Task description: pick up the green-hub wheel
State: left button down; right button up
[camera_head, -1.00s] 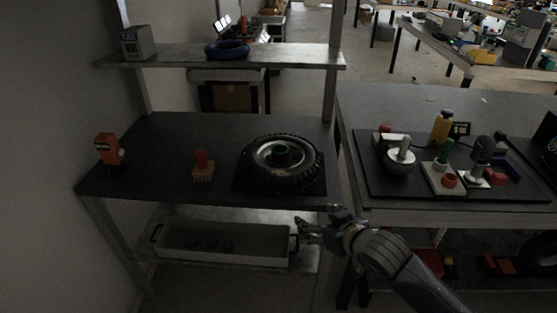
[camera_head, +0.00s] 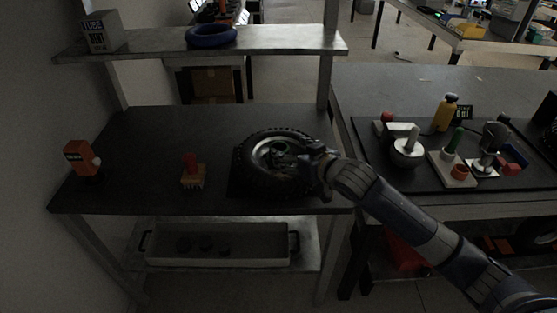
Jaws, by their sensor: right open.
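The green-hub wheel (camera_head: 262,180) lies flat on a dark mat on the workbench, its black tyre around a silver rim with a green hub (camera_head: 279,147) in the middle. My right gripper (camera_head: 296,156) is open over the right side of the wheel, its fingers pointing left toward the hub. The wrist hides the right part of the tyre. Whether the fingers touch the wheel I cannot tell. My left gripper is not in view.
A red-handled brush (camera_head: 192,172) and an orange device (camera_head: 82,158) stand left of the wheel. A shelf (camera_head: 280,42) above holds a box (camera_head: 102,32) and a blue ring (camera_head: 211,36). A tray (camera_head: 219,256) sits below. The right table (camera_head: 410,85) holds several tools.

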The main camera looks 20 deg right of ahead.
aim_at(275, 145)
jog(key=shift+w+a+f, duration=0.15)
jog(key=shift+w, duration=0.3)
jog(key=shift+w+f, duration=0.15)
jog(key=shift+w+a, duration=0.1)
jog(key=shift+w, duration=0.1)
jog(key=x, duration=0.4)
jog(key=shift+s+a+f, duration=0.1)
jog(key=shift+s+a, duration=0.05)
jog(key=shift+w+a+f, duration=0.1)
jog(key=shift+w+f, duration=0.05)
jog(key=shift+w, duration=0.25)
jog(key=shift+c, duration=0.3)
grip_shut()
jog(key=shift+w+r, duration=0.1)
jog(key=shift+r, duration=0.3)
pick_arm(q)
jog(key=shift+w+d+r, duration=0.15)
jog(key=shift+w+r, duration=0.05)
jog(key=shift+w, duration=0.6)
pick_arm(e)
jog(key=shift+f, duration=0.1)
